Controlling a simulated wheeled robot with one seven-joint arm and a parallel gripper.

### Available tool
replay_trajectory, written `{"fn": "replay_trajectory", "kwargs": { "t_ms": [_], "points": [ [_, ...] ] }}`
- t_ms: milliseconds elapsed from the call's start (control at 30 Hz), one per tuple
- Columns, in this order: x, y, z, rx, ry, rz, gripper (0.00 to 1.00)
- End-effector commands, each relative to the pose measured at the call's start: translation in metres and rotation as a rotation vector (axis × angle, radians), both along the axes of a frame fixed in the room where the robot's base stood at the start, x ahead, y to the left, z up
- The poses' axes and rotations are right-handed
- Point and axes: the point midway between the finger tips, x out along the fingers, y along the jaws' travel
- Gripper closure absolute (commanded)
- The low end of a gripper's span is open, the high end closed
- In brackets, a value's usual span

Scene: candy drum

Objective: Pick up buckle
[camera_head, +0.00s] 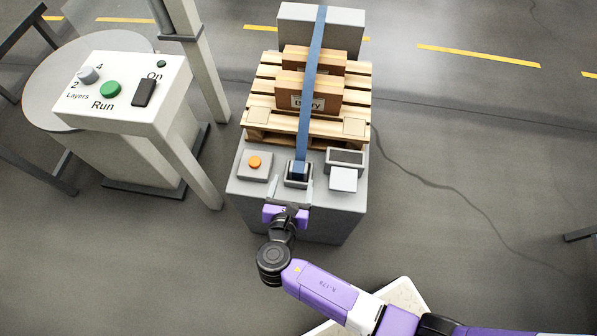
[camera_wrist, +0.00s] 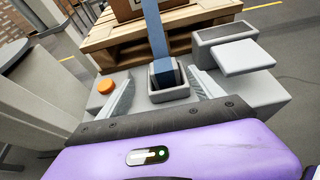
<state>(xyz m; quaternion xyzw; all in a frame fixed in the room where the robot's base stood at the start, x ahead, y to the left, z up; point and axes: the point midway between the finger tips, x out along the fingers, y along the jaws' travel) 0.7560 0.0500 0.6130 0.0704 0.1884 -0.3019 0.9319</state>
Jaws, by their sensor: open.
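The buckle (camera_head: 299,168) is the blue end piece of a blue strap (camera_head: 313,75). It sits upright in a small grey holder (camera_head: 298,182) on the front of a grey block. In the wrist view, the buckle (camera_wrist: 164,72) stands in the holder (camera_wrist: 169,94), straight ahead between my fingers. My gripper (camera_head: 287,190) is open and empty, with one finger to each side of the holder. Whether the fingers touch the holder is unclear. The lower part of the buckle is hidden inside the holder.
An orange button (camera_head: 255,162) is left of the holder, and a grey box with a pale flap (camera_head: 343,180) is right of it. Behind are a wooden pallet (camera_head: 262,100) with strapped cartons (camera_head: 330,104). A control panel (camera_head: 130,85) stands at left. The right-hand floor is mostly clear.

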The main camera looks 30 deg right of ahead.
Motion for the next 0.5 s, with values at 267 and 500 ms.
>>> {"fn": "replay_trajectory", "kwargs": {
  "t_ms": [267,500],
  "points": [
    [0.021,-0.013,-0.007,-0.026,0.001,0.0,0.24],
    [0.038,-0.035,-0.02,-0.023,0.002,0.0,0.24]
  ]
}}
